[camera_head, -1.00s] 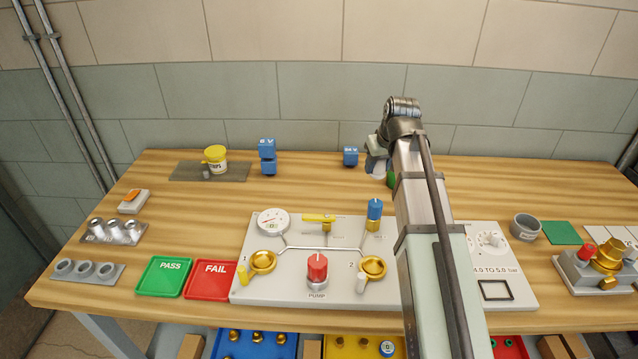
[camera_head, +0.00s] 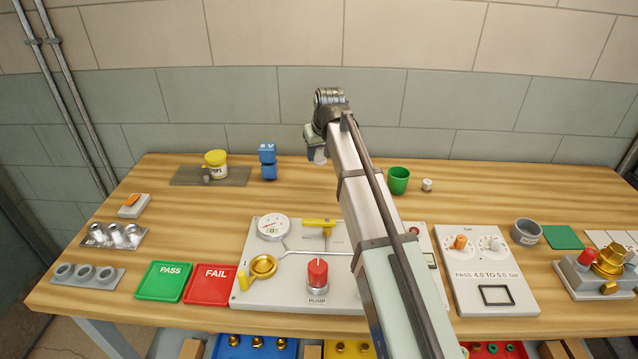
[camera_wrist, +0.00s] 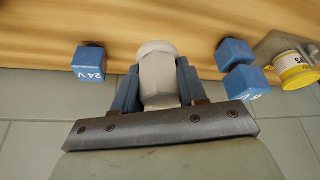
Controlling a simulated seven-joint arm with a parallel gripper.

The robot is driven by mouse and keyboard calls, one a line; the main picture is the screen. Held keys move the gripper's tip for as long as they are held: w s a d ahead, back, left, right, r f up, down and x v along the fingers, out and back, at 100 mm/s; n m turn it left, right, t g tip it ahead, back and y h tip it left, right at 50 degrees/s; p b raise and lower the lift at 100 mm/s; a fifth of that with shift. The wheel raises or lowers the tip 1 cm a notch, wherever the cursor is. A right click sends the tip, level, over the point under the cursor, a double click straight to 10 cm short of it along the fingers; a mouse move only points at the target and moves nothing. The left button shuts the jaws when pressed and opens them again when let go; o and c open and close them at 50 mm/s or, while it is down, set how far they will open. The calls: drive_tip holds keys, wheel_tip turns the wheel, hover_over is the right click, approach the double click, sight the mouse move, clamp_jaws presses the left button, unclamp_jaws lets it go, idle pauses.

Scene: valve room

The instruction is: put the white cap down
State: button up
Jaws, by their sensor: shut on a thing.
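The white cap (camera_wrist: 158,68) is pale, with flat sides, and shows between the two blue fingers of my gripper (camera_wrist: 160,84) in the wrist view. The gripper is shut on it. The cap appears against the wooden bench top; I cannot tell how high above it.
In the wrist view a blue 24 V block (camera_wrist: 89,64) is left of the gripper and blue blocks (camera_wrist: 238,68) are right. A yellow-lidded jar (camera_head: 216,165) stands at the back left, a green cup (camera_head: 398,180) and small white piece (camera_head: 427,185) at right. My arm crosses the panel (camera_head: 285,285).

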sight(317, 184)
drive_tip(key=shift+f, duration=4.65)
drive_tip(key=o, duration=1.1)
drive_tip(key=shift+f, duration=0.1)
drive_tip(key=v, duration=1.2)
